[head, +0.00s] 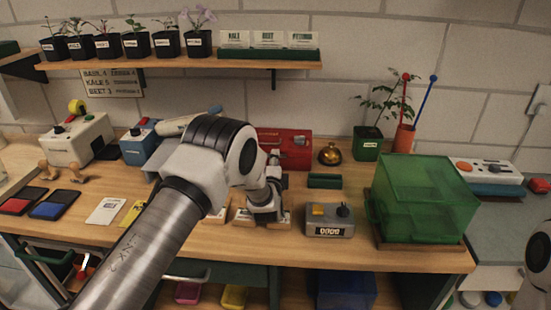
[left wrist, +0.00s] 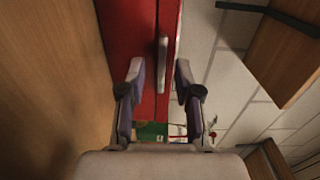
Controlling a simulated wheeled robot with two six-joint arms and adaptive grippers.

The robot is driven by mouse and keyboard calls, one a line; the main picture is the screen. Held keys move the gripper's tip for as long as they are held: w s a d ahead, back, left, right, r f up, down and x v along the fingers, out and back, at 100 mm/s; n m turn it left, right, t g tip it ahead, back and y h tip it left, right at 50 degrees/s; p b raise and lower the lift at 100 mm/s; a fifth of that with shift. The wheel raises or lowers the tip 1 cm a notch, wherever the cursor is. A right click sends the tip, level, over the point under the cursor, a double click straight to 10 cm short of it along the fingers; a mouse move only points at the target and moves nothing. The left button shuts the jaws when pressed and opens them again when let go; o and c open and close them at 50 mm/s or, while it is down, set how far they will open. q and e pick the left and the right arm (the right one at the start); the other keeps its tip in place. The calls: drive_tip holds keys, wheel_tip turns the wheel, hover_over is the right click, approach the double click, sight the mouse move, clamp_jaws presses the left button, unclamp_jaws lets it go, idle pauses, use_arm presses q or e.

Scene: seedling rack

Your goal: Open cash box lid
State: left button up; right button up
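The red cash box (head: 290,143) stands at the back of the counter, below the shelf, partly hidden by my left arm. In the left wrist view the red box (left wrist: 128,40) fills the upper middle, with a dark seam along it and a pale grey bar, likely its handle or latch (left wrist: 162,58). My left gripper (left wrist: 160,78) is open, its two fingers apart on either side of the line of this bar. I cannot tell whether they touch it. The lid looks shut. In the head view my left gripper's fingertips are hidden by its own arm. My right gripper is out of view.
A brass bell (head: 330,154) and a dark green block (head: 324,181) are right of the box. A grey device (head: 330,220) stands nearer the front. A translucent green bin (head: 425,190) stands right. A shelf of potted seedlings (head: 180,62) hangs above.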

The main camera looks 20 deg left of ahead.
use_arm(q)
drive_tip(key=shift+w, duration=0.25)
drive_tip(key=shift+s+r, duration=0.1)
drive_tip(key=shift+s, duration=0.05)
clamp_jaws()
drive_tip(key=shift+r, duration=0.15)
